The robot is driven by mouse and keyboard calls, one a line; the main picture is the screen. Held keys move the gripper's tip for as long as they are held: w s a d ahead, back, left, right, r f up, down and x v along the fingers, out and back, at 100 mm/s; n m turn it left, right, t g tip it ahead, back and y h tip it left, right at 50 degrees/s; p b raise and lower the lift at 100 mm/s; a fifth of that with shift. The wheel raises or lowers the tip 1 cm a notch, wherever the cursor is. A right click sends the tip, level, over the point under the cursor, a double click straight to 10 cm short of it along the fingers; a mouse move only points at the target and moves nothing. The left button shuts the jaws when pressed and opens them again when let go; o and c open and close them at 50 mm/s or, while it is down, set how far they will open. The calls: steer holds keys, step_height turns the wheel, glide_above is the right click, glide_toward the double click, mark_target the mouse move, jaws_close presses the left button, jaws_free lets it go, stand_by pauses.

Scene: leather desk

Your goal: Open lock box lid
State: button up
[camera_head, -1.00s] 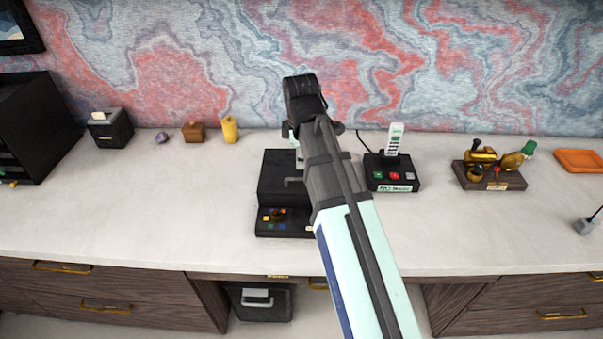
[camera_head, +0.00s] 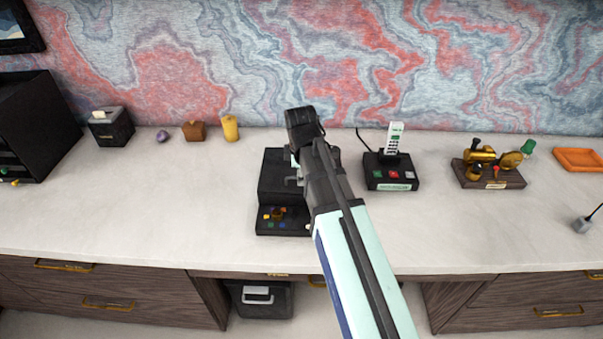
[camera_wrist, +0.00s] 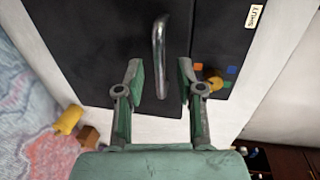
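The black lock box (camera_head: 271,180) stands on the desk in the head view, partly hidden behind my arm. Its lid looks closed. Colored buttons and an orange-brown knob (camera_head: 277,212) are on its lower front panel. In the wrist view, the box's dark top (camera_wrist: 105,45) fills the upper middle, with a curved metal handle (camera_wrist: 159,50) on it. My gripper (camera_wrist: 160,82) is open above the box, its two green-padded fingers apart on either side of the handle's near end. Nothing is held. In the head view my arm hides the fingers.
A phone on a black base (camera_head: 390,175) stands right of the box. A brown stand with brass parts (camera_head: 488,172) is farther right. A yellow cylinder (camera_head: 230,128) and small wooden box (camera_head: 194,131) are at the back left. The desk (camera_head: 130,215) is clear left of the box.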

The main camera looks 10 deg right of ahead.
jaws_close()
steer(key=shift+r, duration=0.15)
